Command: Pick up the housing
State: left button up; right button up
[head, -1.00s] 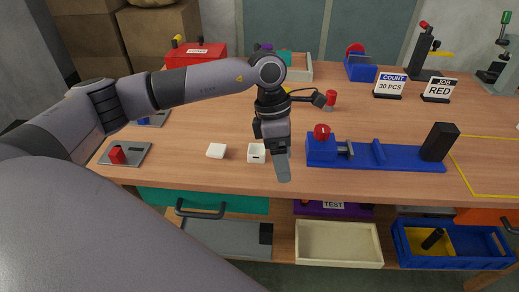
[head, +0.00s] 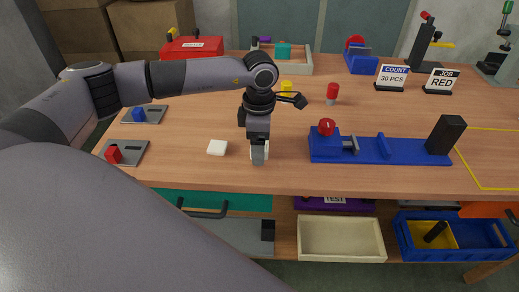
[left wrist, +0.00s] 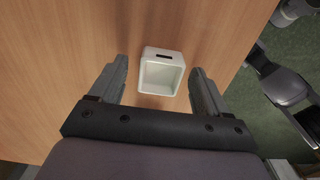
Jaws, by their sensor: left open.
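The housing is a small white open box with a dark slot in one wall. In the left wrist view the housing (left wrist: 162,54) stands on the wooden table, between the two fingers in the picture, with a gap on each side. My left gripper (left wrist: 159,68) is open and points down over it. In the head view my left gripper (head: 258,155) covers most of the housing; only a little white shows around the fingers. Whether the fingertips reach below its rim I cannot tell.
A flat white piece (head: 217,148) lies just left of the housing. A blue fixture (head: 365,150) with a red knob stands to the right. Grey plates with a red block (head: 114,155) and a blue block (head: 139,115) lie left. The table's front edge is close.

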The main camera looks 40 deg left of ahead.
pick_arm(q)
jog(key=shift+f, duration=0.1)
jog(key=shift+c, duration=0.3)
jog(key=c, duration=1.1)
jog(key=shift+o, duration=0.2)
